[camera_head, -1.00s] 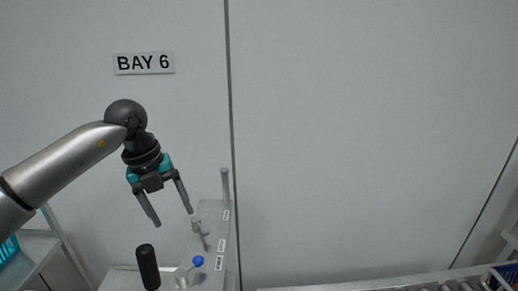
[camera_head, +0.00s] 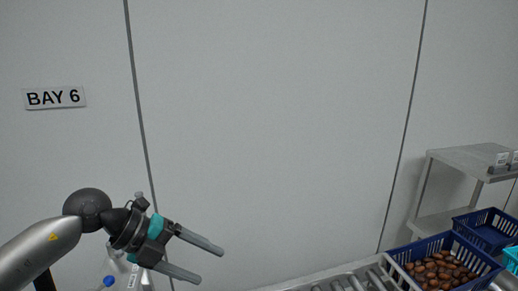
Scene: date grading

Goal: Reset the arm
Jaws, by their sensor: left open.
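My left arm comes in from the lower left of the head view. Its gripper (camera_head: 211,262) points to the right, slightly downward, with its two grey fingers spread apart. Nothing is between the fingers, and the gripper is in front of the plain wall (camera_head: 270,130). My right arm and gripper are out of view.
A roller conveyor (camera_head: 345,281) runs along the bottom right. A blue crate of brown dates (camera_head: 425,245) stands at its right end. A grey shelf unit (camera_head: 470,156) with another blue crate (camera_head: 490,228) is at the right. A blue-capped bottle (camera_head: 108,282) is below my left arm.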

